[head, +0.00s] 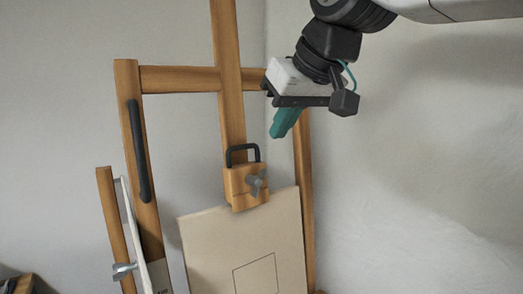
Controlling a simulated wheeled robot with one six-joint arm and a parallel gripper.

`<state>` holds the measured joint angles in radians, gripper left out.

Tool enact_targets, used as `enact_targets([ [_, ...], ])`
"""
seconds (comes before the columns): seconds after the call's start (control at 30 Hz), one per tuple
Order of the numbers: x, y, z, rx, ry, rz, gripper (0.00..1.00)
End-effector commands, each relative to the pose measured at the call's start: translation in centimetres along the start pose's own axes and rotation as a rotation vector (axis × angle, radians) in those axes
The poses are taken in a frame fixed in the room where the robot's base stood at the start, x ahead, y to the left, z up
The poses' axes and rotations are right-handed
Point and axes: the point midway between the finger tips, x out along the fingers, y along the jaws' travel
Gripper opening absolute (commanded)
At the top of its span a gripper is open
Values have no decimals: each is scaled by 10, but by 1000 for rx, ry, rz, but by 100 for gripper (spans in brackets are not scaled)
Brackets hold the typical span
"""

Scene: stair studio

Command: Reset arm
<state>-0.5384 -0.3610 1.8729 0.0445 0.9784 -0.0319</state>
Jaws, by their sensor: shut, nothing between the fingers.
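My gripper (286,122) is at the upper middle of the head view, at the end of my arm, which comes in from the top right. Its teal fingers are shut with nothing between them and point down and to the left. They appear in front of the wooden easel (231,88), above and right of its clamp block (247,186). I see no contact between the fingers and the easel, though the depth gap is hard to judge.
A tan board (215,243) with a drawn outline stands on the easel under the clamp, which has a dark handle. Another dark handle (137,150) is on the left post. A smaller wooden frame (112,220) stands at the left. White wall (430,190) fills the right.

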Motion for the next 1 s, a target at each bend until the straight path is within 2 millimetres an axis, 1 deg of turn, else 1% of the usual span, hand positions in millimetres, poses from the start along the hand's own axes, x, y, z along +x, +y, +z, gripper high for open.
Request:
enact_targets([
  [0.03,8,11,30,22,-61,17,0],
  [0.07,12,18,48,36,-97,28,0],
  [0.1,17,27,72,58,-142,42,0],
  [0.17,22,40,108,93,-208,64,0],
  [0.2,25,48,133,119,-251,78,0],
  [0.27,28,60,170,160,-311,98,0],
  [0.3,29,66,194,190,-349,111,0],
  [0.37,30,75,232,239,-404,131,0],
  [0.4,30,80,257,273,-440,144,0],
  [0.47,29,86,292,326,-485,163,0],
  [0.5,28,88,315,362,-511,175,0],
  [0.6,26,93,356,442,-545,203,0],
  [0.63,26,94,363,460,-546,209,0],
  [0.7,23,97,371,493,-536,224,0],
  [0.83,18,100,370,521,-517,240,0],
  [1.0,18,101,370,525,-517,242,0],
])
